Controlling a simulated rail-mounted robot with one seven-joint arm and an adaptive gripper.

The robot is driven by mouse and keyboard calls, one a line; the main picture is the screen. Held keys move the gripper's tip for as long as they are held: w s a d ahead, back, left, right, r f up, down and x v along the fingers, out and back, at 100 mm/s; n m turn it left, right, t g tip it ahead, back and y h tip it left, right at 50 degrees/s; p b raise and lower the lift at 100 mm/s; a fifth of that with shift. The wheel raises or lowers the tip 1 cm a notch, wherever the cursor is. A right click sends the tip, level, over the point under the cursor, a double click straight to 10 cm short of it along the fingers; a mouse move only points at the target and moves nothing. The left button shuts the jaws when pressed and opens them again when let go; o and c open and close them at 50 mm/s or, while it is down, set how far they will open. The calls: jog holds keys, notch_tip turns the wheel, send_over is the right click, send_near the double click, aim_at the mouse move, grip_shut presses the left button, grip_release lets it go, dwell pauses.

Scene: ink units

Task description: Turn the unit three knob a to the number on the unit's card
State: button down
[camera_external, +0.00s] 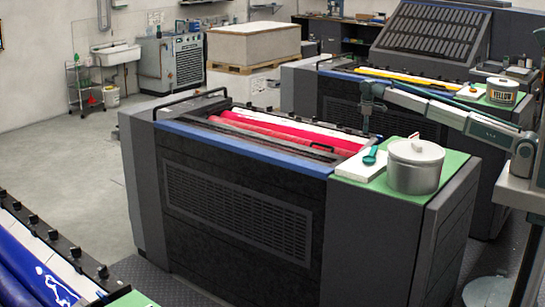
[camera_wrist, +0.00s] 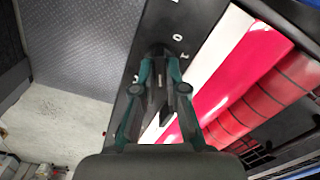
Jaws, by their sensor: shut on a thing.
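My gripper (camera_external: 367,131) reaches down at the back right edge of the dark press unit with red rollers (camera_external: 285,135). In the wrist view my gripper (camera_wrist: 161,62) has its green-linked fingers closed around a dark knob (camera_wrist: 157,49) on the unit's dark edge strip. The fingers hide most of the knob, so its pointer cannot be seen. White marks (camera_wrist: 179,38) stand around it; one looks like a 0, the others are too small to read surely. No card with a readable number shows in either view.
A metal pot (camera_external: 415,167) and a white slab (camera_external: 350,168) with a green scoop (camera_external: 371,156) stand on a green mat at the unit's right end. Another unit with a yellow roller (camera_external: 405,80) stands behind. Red rollers (camera_wrist: 265,100) lie right of my fingers.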

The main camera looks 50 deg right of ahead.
jog(key=shift+m, duration=1.1)
jog(key=c, duration=1.2)
grip_release()
jog(key=shift+r, duration=0.1)
notch_tip(320, 180, up, 12)
jog(key=shift+f, duration=0.1)
jog(key=shift+d, duration=0.15)
